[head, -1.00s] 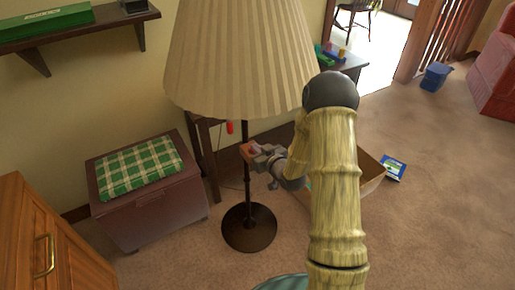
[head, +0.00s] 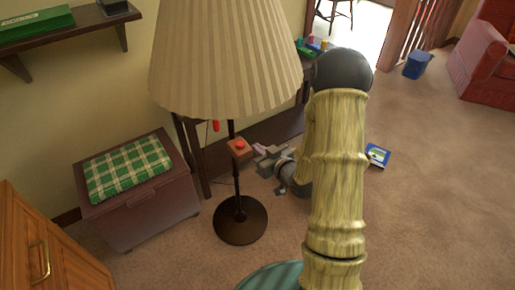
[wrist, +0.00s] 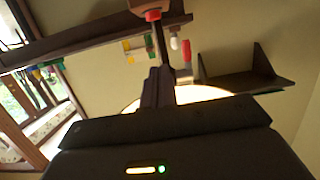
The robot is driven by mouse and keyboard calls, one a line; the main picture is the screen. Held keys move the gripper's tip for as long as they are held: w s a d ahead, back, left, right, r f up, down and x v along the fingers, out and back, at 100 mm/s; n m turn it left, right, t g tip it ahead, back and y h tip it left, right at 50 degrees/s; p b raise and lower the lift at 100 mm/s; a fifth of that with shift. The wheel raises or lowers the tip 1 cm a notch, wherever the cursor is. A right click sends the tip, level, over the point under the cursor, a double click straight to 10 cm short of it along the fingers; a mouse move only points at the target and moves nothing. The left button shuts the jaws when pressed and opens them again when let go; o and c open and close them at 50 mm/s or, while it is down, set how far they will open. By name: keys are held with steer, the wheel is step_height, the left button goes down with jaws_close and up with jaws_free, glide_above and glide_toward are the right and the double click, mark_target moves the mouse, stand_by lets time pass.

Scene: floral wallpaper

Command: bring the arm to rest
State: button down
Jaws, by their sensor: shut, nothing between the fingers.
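My gripper (head: 262,157) is shut and empty. In the head view it is just right of a small wooden box with a red button (head: 239,146) on the pole of the floor lamp (head: 225,60), with a small gap between them. The arm extends from the lower right, bent at a dark elbow joint. In the wrist view my shut fingers (wrist: 158,88) point toward the box with the red button (wrist: 152,14), which is at the top. A bright, pale round shape behind the fingers is partly hidden by the gripper body.
A chest with a green checked cushion (head: 127,168) stands left of the lamp. A dark side table (head: 215,160) is behind the lamp. A wooden cabinet (head: 50,250) is at lower left. A blue book (head: 377,155) lies on the carpet, which is open to the right.

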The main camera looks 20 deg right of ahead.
stand_by(0.3)
steer(key=s+a+r+m+g+h, duration=0.25)
steer(key=s+g, duration=0.35)
steer(key=s, duration=0.4)
steer(key=s+a+r+m+g+h, duration=0.1)
steer(key=s+r+g+h, duration=0.15)
steer(key=s+g, duration=0.5)
step_height(320, 180, up, 28)
steer(key=s+t+p, duration=0.1)
steer(key=p, duration=2.7)
steer(key=shift+s+d, duration=0.15)
steer(key=shift+s, duration=0.05)
steer(key=shift+t, duration=0.25)
